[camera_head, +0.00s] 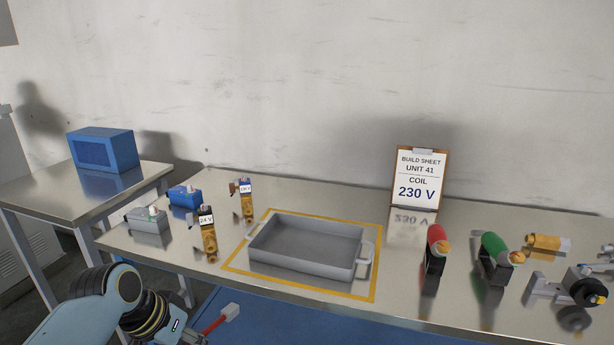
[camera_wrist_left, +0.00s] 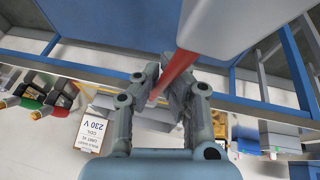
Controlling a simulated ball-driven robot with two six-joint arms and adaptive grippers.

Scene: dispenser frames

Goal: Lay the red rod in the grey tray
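The red rod (camera_head: 215,323), with a pale block-shaped end, shows at the bottom of the head view, low in front of the table edge. My left gripper (camera_wrist_left: 164,88) is shut on the rod, which runs between its fingers in the left wrist view (camera_wrist_left: 180,66). The pale end looms large near that camera. The grey tray (camera_head: 305,265) is empty and sits on the table inside a yellow outline, up and right of the rod. In the head view my left gripper is mostly cut off by the bottom edge. My right gripper is not in view.
Two labelled brown parts (camera_head: 209,246) (camera_head: 247,207), a grey box (camera_head: 149,221) and a blue box (camera_head: 184,197) stand left of the tray. A build sheet (camera_head: 417,178) stands behind. Red-capped (camera_head: 433,241) and green-capped (camera_head: 494,252) parts and other hardware stand right.

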